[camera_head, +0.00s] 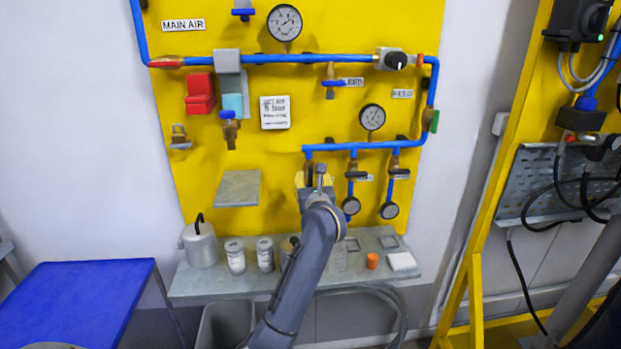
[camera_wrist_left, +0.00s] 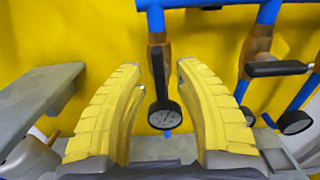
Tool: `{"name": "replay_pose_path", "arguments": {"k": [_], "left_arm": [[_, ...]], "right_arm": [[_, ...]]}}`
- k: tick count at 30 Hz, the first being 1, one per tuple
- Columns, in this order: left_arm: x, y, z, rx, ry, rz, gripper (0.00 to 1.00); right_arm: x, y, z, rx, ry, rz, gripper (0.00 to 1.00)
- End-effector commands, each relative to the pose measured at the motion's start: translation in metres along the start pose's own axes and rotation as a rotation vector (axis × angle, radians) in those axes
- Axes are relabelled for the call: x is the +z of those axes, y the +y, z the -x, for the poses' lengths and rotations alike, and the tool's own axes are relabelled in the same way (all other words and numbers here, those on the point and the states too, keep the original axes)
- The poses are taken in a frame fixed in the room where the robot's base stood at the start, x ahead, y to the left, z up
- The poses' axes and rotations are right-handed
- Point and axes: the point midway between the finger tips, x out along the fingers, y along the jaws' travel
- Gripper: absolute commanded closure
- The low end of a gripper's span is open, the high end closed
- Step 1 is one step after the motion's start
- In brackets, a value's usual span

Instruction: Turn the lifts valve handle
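On the yellow panel, a lower blue pipe (camera_head: 365,146) feeds several drops with brass valves and small gauges. The small labels beside them are too blurred to read, so I cannot tell which says lifts. My left gripper (camera_head: 314,178) is at the leftmost drop and hides most of it. In the left wrist view its ridged yellow fingers (camera_wrist_left: 158,75) are spread apart. The leftmost valve (camera_wrist_left: 159,60), with a dark narrow piece and a round gauge (camera_wrist_left: 165,114) below, shows in the gap; I see no grip on it. The neighbouring valve has a black handle (camera_wrist_left: 280,68). My right gripper is out of view.
A grey shelf (camera_head: 215,283) below holds a lidded pot (camera_head: 199,245), jars (camera_head: 235,256) and an orange cap (camera_head: 372,261). A grey plate (camera_head: 238,188) juts from the panel left of my gripper. A blue table (camera_head: 85,300) stands at the left.

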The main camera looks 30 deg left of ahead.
Motion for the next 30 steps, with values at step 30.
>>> {"name": "replay_pose_path", "arguments": {"k": [30], "left_arm": [[0.000, 0.001, 0.106, 0.000, 0.000, 0.002, 0.66]], "right_arm": [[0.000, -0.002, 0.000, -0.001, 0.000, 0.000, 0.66]]}}
